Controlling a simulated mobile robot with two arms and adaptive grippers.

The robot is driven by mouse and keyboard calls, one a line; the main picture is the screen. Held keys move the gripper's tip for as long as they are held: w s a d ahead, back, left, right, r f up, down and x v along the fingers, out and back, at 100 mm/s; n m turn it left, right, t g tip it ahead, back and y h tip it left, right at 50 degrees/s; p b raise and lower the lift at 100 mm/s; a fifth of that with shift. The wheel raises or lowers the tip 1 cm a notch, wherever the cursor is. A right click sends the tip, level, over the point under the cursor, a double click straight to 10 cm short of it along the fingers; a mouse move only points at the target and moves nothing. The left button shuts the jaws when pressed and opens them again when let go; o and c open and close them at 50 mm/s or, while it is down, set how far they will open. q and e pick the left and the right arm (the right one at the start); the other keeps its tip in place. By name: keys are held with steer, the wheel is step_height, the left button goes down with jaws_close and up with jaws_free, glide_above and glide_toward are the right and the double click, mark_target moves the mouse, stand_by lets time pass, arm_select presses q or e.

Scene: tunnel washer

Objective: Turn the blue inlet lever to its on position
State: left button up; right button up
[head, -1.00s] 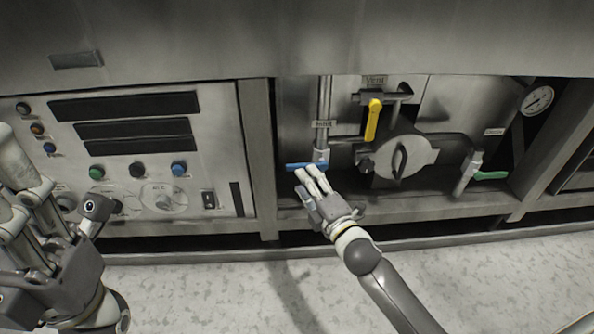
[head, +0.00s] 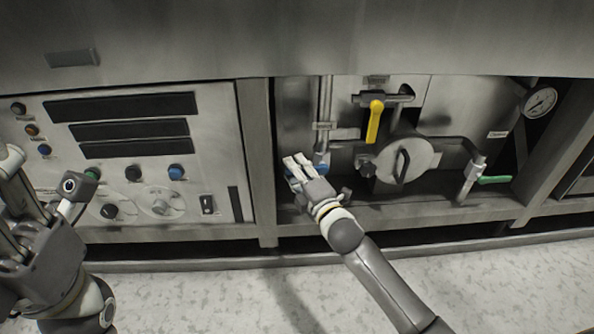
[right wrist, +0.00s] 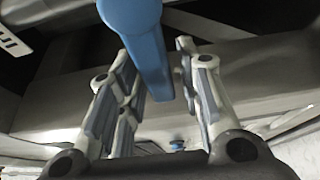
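The blue inlet lever (head: 322,169) sits at the foot of a vertical pipe under a small label. My right gripper (head: 298,164) is in front of it and hides most of its handle. In the right wrist view the blue lever (right wrist: 149,52) reaches down between the two fingers of my right gripper (right wrist: 160,82). The fingers are apart, with a gap visible beside the lever. My left gripper (head: 40,200) is at the left edge, in front of the control panel, with its fingers apart and nothing between them.
A yellow lever (head: 374,121) hangs down to the right, above a round hatch (head: 408,166). A green lever (head: 494,180) and a gauge (head: 539,102) are farther right. A frame post (head: 257,160) stands left of the pipe, beside the control panel (head: 215,130). The floor in front is clear.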

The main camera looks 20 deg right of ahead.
jaws_close()
